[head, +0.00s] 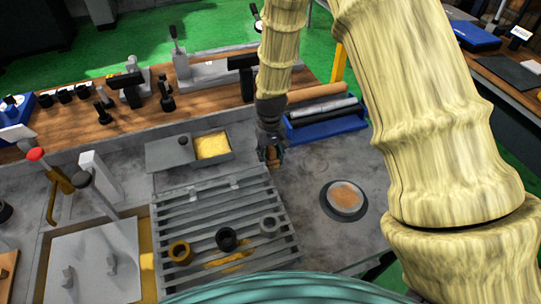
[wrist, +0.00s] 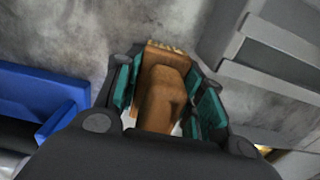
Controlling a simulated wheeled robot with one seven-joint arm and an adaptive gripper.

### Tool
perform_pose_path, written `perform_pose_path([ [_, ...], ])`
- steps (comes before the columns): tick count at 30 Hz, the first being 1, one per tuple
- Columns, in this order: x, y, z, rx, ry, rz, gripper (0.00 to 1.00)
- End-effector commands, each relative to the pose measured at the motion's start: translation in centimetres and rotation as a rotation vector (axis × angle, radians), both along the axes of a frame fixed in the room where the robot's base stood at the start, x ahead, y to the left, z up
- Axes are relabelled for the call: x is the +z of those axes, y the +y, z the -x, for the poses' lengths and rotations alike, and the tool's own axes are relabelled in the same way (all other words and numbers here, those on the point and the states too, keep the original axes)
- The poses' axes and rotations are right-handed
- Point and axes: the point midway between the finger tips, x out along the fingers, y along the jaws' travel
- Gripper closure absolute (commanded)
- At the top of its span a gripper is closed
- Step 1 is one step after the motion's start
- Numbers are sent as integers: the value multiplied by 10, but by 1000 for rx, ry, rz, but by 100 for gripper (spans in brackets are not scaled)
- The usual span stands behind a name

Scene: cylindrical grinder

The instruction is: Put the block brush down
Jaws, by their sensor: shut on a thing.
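My gripper (head: 270,152) points down over the grey metal worktop (head: 316,165), between the slatted grate and the blue tray. Its teal-padded fingers (wrist: 161,98) are shut on the block brush (wrist: 163,90), a brown wooden block with a pale bristle edge at its far end. In the head view only a small brown part of the brush (head: 272,157) shows between the fingers. The brush is close to the worktop surface; I cannot tell whether it touches it. Part of the brush is hidden by the fingers and the gripper body.
A blue tray (head: 318,133) holding bars lies behind on the right. The slatted grate (head: 175,215) with several rings is at left front. A round dish (head: 344,199) sits at right. A yellow-filled box (head: 213,146) stands at left. Bare worktop lies between grate and dish.

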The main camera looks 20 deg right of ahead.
Motion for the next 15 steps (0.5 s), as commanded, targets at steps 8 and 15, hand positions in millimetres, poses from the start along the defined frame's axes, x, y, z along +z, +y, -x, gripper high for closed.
perform_pose_path([
  [8,-1,0,0,0,0,0,40],
  [15,1,0,0,0,0,0,40],
])
